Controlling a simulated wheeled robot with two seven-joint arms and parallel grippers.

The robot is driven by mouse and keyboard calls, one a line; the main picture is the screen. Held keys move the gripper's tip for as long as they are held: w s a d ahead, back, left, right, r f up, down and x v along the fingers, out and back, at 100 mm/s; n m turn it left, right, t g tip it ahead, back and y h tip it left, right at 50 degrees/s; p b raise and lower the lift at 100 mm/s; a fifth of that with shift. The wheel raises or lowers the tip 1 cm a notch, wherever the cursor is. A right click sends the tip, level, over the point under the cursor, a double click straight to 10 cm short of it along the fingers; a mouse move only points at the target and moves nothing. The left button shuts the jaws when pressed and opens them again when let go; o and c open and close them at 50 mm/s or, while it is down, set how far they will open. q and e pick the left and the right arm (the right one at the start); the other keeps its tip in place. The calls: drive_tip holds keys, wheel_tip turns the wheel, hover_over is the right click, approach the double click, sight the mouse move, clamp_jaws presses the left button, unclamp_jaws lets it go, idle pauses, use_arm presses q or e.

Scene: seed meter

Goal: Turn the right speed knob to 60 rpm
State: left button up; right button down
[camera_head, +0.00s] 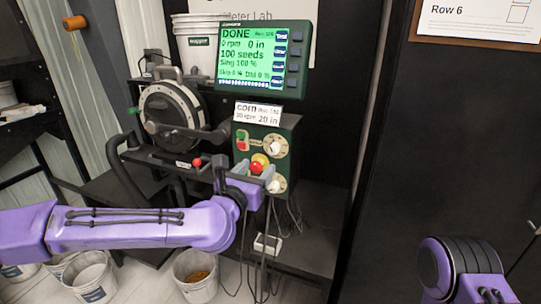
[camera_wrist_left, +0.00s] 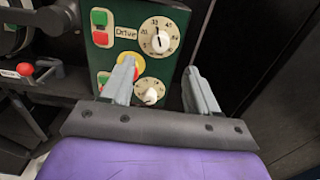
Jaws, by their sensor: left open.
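A green control box (camera_head: 287,126) carries two white dial knobs. The upper knob (camera_head: 277,146) has a numbered cream dial and sits beside the "Drive" label; it also shows in the left wrist view (camera_wrist_left: 160,42), its small numbers hard to read. The lower knob (camera_head: 277,185) is partly behind my left gripper and shows between the fingers in the wrist view (camera_wrist_left: 150,96). My left gripper (camera_wrist_left: 159,72) is open and empty in front of the box, its fingertips below the upper knob and apart from it. My right gripper is out of view.
A green screen (camera_head: 262,58) reads DONE, 0 rpm and 100 seeds. A corn card (camera_head: 258,113) stands on the box. A yellow-based red button (camera_head: 257,167) and green and red switches (camera_head: 242,140) lie left of the knobs. The round seed meter (camera_head: 170,110) stands left.

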sight(272, 152)
use_arm(q)
drive_tip(key=p+x, duration=0.2)
drive_tip(key=x, duration=0.8)
drive_tip(key=shift+f+p, duration=0.1)
drive_tip(key=shift+p, duration=0.3)
drive_tip(key=c, duration=1)
